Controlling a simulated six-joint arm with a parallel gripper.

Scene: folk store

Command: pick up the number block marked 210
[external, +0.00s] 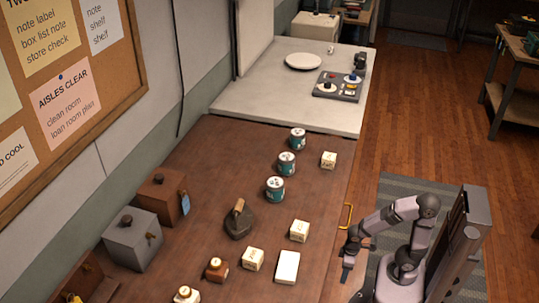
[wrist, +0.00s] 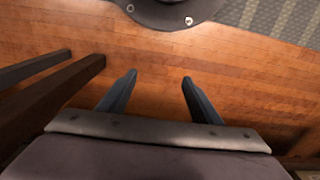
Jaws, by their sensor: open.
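Three small cream blocks with dark markings stand on the brown table: a far block (external: 329,159), a middle block (external: 299,230) and a near block (external: 253,259). The markings are too small to read, so I cannot tell which is 210. My gripper (external: 347,264) hangs beyond the table's right edge, apart from all the blocks. In the wrist view my gripper (wrist: 160,78) is open and empty, with its two fingers spread above the wooden floor. No block shows in the wrist view.
Three teal-and-white tins (external: 286,163) stand in a row. A yellow handle (external: 346,215) sits at the right edge.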

